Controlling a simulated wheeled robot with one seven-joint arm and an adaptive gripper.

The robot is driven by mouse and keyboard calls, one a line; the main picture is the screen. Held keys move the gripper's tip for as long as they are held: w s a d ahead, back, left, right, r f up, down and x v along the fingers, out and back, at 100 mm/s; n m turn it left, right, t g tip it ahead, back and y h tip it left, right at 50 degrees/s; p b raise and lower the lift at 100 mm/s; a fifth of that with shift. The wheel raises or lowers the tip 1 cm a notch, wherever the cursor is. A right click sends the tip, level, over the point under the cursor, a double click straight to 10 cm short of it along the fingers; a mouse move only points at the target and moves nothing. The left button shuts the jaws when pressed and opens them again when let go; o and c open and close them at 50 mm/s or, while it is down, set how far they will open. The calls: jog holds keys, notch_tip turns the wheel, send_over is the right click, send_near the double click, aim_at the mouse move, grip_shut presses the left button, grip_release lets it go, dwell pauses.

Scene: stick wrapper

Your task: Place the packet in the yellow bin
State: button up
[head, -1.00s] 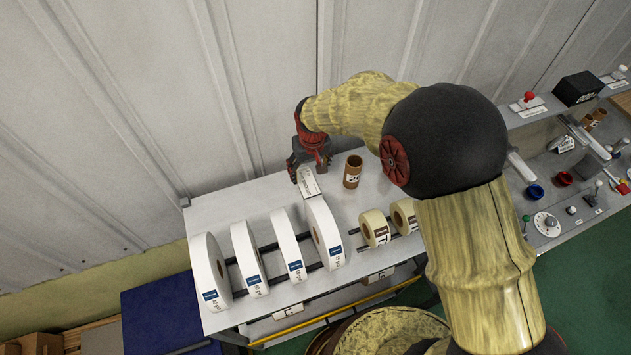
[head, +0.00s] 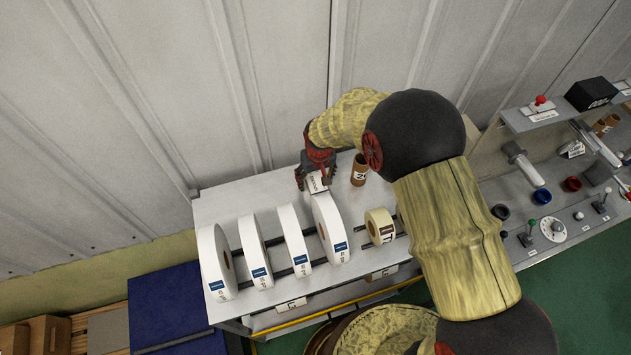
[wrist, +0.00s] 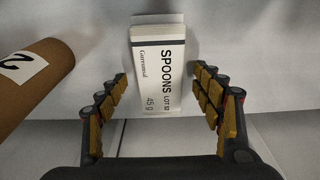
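The packet (wrist: 158,70) is a small white box with "SPOONS", "LOT" and "45 g" printed on it. It lies on the grey table behind the label rolls, and shows partly under my gripper in the head view (head: 317,183). My gripper (wrist: 165,98) is open, with one finger on each side of the packet's near part. A gap shows on both sides, so the fingers do not appear to touch it. The yellow bin is not seen in either view.
A brown cardboard tube (head: 359,170) marked 2 stands right of the packet, close to my gripper; it also shows in the wrist view (wrist: 32,78). Several white rolls (head: 330,228) and a cream roll (head: 379,227) stand in front. A corrugated wall (head: 270,80) rises behind.

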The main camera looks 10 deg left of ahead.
jog(key=shift+c, duration=1.2)
jog(key=c, duration=1.1)
jog(key=shift+o, duration=0.2)
